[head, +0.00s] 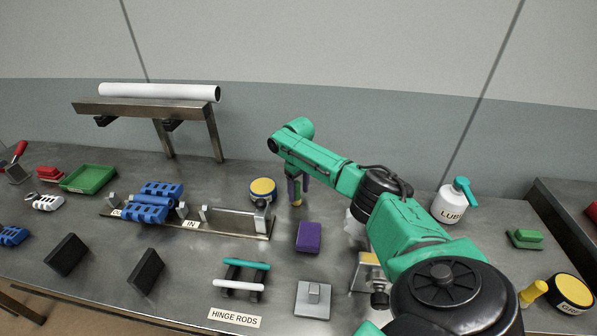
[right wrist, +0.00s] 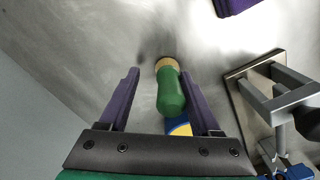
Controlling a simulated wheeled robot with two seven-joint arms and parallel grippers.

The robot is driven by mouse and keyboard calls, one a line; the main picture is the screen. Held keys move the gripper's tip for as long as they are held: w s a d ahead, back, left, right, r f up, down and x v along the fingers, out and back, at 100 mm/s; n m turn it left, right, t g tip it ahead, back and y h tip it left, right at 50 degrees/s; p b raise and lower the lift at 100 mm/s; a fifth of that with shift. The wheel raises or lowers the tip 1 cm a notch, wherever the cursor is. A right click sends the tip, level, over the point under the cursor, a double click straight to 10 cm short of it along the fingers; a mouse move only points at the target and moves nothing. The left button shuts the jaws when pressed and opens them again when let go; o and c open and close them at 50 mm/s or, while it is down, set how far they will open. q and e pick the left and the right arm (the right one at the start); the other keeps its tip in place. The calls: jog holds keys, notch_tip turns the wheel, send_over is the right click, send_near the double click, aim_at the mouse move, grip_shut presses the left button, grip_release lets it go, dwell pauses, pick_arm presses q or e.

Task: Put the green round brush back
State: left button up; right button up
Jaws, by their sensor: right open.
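The green round brush (right wrist: 171,92) shows in the right wrist view between my right gripper's fingers (right wrist: 163,100). It has a rounded green body and a tan end (right wrist: 165,63) that points away from the gripper, toward the bench. In the head view, my right gripper (head: 298,188) points down over the bench behind the middle, with its purple fingers apart. The brush's tan end (head: 296,203) shows just below them; most of its green body is hidden there. I cannot tell whether the fingers touch the brush. My left gripper is not in view.
A yellow-topped tin (head: 262,188) stands just left of the right gripper. A metal rail jig (head: 238,222) with blue hinge parts lies left, and a purple block (head: 309,237) lies in front. A white bottle (head: 449,205) and another green brush (head: 525,238) are at the right.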

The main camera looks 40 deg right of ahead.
jog(key=shift+f+b, duration=0.2)
jog(key=shift+b, duration=0.1)
jog(key=shift+f+b, duration=0.25)
jog(key=shift+b, duration=0.3)
notch_tip(320, 180, up, 15)
jog(key=b, duration=0.2)
jog(key=shift+a, duration=0.3)
jog(key=shift+w+r, duration=0.1)
jog(key=shift+w, duration=0.05)
